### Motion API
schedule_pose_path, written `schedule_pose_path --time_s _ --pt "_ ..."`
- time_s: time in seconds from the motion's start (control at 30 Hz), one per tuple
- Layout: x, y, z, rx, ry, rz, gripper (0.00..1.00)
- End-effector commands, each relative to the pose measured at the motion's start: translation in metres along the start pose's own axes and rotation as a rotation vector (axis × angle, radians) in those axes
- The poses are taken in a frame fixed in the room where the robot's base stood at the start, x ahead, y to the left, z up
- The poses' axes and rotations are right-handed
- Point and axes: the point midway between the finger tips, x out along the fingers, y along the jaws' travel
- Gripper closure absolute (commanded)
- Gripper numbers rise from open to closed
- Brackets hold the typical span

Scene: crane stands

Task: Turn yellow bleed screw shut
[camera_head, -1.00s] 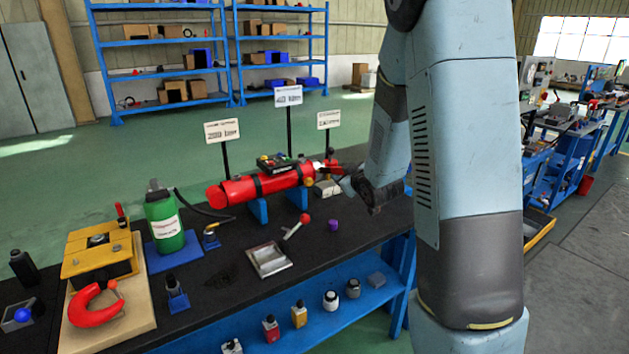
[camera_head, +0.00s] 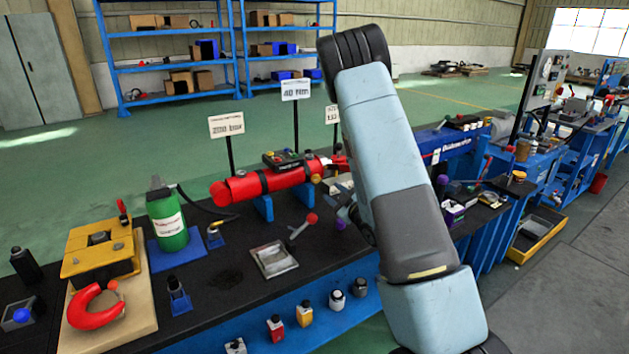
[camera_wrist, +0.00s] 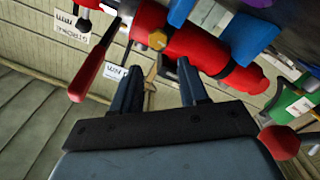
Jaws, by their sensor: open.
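The yellow bleed screw (camera_head: 316,179) sits on the near side of the red cylinder (camera_head: 245,187), close to its right end. In the wrist view, which is turned over, the yellow screw (camera_wrist: 157,40) lies just beyond the fingertips against the red cylinder (camera_wrist: 200,52). My gripper (camera_wrist: 160,66) is open and empty, its two dark fingers apart and pointing towards the screw. A gap appears to remain between fingers and screw. In the head view my arm hides most of the gripper.
A red-handled lever (camera_wrist: 90,65) is close to the left finger in the wrist view. A red-knobbed lever (camera_head: 304,226) rises from the black bench. Signs stand behind the cylinder.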

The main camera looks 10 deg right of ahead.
Motion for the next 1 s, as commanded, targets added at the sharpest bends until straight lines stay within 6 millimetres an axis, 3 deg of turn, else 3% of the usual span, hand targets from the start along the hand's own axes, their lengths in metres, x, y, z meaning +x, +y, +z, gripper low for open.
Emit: schedule_pose_path --time_s 0.6,0.8,1.0 --pt "0.101 0.003 0.002 0.0 -0.002 0.004 0.56" --pt "0.115 0.004 0.002 0.001 -0.003 0.004 0.56" --pt "0.118 0.004 0.002 0.001 -0.004 0.004 0.56"
